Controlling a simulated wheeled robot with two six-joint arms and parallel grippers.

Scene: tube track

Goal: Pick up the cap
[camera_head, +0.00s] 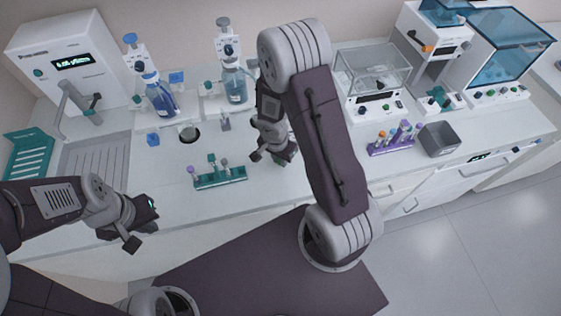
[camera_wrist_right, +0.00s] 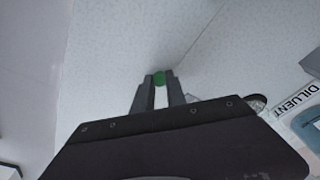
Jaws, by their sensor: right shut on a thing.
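A small green round cap (camera_wrist_right: 159,78) shows between the fingertips of my right gripper (camera_wrist_right: 160,84) in the right wrist view. The right gripper is shut on it. A pale strip shows between the fingers behind the cap; I cannot tell whether it is part of a tube or the bench. In the head view my right gripper (camera_head: 277,156) is over the bench, right of the teal tube rack (camera_head: 222,180), and the cap cannot be made out there. My left gripper (camera_head: 140,224) is empty near the bench's front edge at left; its opening is unclear.
A purple rack (camera_head: 390,148) with several tubes and a grey bin (camera_head: 439,139) stand at right. Blue-liquid bottle (camera_head: 160,97) and clear bottle (camera_head: 236,84) stand at the back. A sink drainboard (camera_head: 95,160) is at left. The bench front around the teal rack is clear.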

